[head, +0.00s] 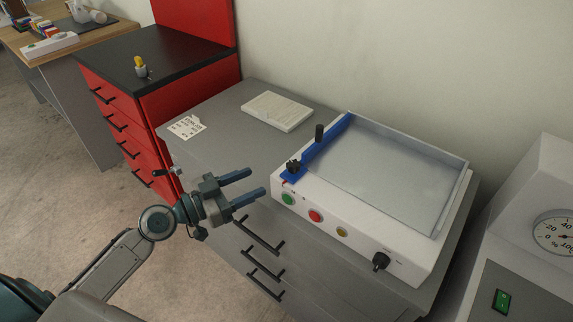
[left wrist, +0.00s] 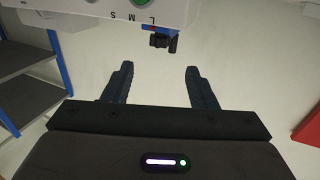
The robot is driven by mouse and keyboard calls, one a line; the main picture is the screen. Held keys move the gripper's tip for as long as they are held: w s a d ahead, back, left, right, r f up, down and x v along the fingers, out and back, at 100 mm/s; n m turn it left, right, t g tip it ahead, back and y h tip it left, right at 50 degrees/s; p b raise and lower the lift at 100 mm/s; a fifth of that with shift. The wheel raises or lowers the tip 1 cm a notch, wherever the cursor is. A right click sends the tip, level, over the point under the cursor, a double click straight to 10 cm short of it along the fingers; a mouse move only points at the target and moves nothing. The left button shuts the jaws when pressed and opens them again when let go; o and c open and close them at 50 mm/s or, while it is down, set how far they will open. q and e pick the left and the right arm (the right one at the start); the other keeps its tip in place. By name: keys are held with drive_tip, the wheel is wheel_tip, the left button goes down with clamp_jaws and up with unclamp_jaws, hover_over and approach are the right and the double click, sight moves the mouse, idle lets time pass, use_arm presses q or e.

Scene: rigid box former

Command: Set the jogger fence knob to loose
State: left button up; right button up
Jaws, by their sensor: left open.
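The jogger (head: 357,220) is a white box with a shallow grey metal tray on top, standing on a grey cabinet. A blue fence (head: 325,147) runs along the tray's left side. A black lobed knob (head: 293,166) sits on the fence's front end, and an upright black post (head: 319,132) stands farther back on it. My left gripper (head: 257,181) is open and empty, left of the jogger's front corner and apart from the knob. In the left wrist view, the knob (left wrist: 160,41) shows beyond the open fingers (left wrist: 160,70), near letters L, M, S. The knob's setting cannot be read.
The jogger's front has green, red and yellow buttons and a black dial (head: 380,262). A white paper stack (head: 277,111) and a printed card (head: 187,127) lie on the cabinet. A red drawer unit (head: 190,95) stands behind left; a machine with a gauge (head: 553,232) stands right.

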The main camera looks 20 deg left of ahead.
sight(290, 169)
use_arm(q)
drive_tip(key=p+x, duration=0.1)
drive_tip(key=x, duration=0.2)
drive_tip(key=p+x, duration=0.1)
drive_tip(key=x, duration=0.2)
drive_tip(key=p+x, duration=0.2)
drive_tip(key=x, duration=0.1)
drive_tip(key=shift+r, duration=0.3)
drive_tip(key=shift+x, duration=0.8)
use_arm(e)
drive_tip(key=s+f, duration=0.2)
drive_tip(key=s, duration=0.7)
drive_tip(key=shift+d+f, duration=0.25)
drive_tip(key=shift+d, duration=0.1)
use_arm(q)
drive_tip(key=shift+f, duration=0.15)
